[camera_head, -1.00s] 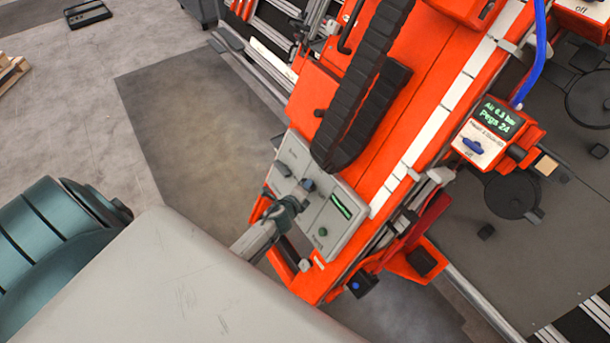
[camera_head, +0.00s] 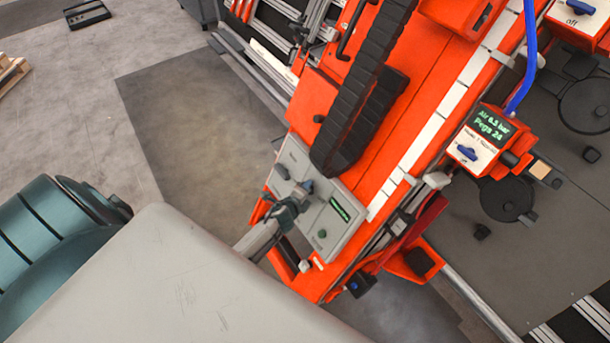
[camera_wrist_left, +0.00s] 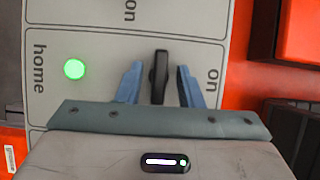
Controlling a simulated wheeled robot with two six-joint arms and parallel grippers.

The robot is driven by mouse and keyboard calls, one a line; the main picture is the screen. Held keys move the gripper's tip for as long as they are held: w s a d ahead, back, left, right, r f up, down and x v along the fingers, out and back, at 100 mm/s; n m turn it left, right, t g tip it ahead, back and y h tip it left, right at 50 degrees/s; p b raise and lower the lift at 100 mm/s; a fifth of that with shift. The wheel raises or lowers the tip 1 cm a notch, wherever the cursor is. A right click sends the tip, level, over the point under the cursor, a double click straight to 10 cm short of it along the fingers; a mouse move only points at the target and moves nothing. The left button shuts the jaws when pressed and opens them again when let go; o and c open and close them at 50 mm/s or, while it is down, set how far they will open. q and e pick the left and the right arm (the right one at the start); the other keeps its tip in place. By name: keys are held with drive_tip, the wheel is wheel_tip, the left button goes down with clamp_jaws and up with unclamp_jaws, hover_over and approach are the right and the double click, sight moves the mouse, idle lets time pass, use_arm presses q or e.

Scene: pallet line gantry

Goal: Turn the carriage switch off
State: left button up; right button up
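A grey control panel (camera_head: 345,220) sits on the orange gantry in the head view. My left gripper (camera_head: 304,190) reaches over it from the lower left. In the left wrist view, the gripper (camera_wrist_left: 160,66) is open, with one blue finger on each side of a black switch knob (camera_wrist_left: 159,78). Gaps show between knob and fingers. The knob stands upright in the picture, and the word "on" is printed to its right. No carriage name is readable. My right gripper is not in view.
A lit green button (camera_wrist_left: 74,69) marked "home" is left of the knob. Another switch (camera_head: 282,172) sits on the panel. A black cable chain (camera_head: 360,100) runs just above it. A separate switch box (camera_head: 485,135) stands to the right.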

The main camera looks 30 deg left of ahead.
use_arm(q)
drive_tip(key=p+v, duration=0.2)
drive_tip(key=v, duration=0.8)
drive_tip(key=shift+s, duration=0.4)
drive_tip(key=shift+r, duration=0.1)
drive_tip(key=s+f+n+g+b, duration=0.3)
drive_tip(key=s+f+n, duration=0.35)
drive_tip(key=f, duration=0.65)
drive_tip(key=s+f+n+g+b, duration=0.3)
drive_tip(key=s+f, duration=0.7)
drive_tip(key=f, duration=0.4)
drive_tip(key=s+d+f+n+g+b, duration=0.1)
drive_tip(key=s+f+n+g, duration=0.1)
drive_tip(key=s+f, duration=0.3)
drive_tip(key=s+d+f+n+g+b, duration=0.1)
drive_tip(key=s+f+n, duration=0.3)
drive_tip(key=s, duration=0.7)
drive_tip(key=s+d+f+n+g+h+b, duration=0.1)
drive_tip(key=s+f+n+g+b, duration=0.1)
drive_tip(key=s+f, duration=0.5)
drive_tip(key=shift+s+n+g+b, duration=0.3)
drive_tip(key=shift+s+n+b, duration=0.25)
drive_tip(key=shift+s, duration=0.5)
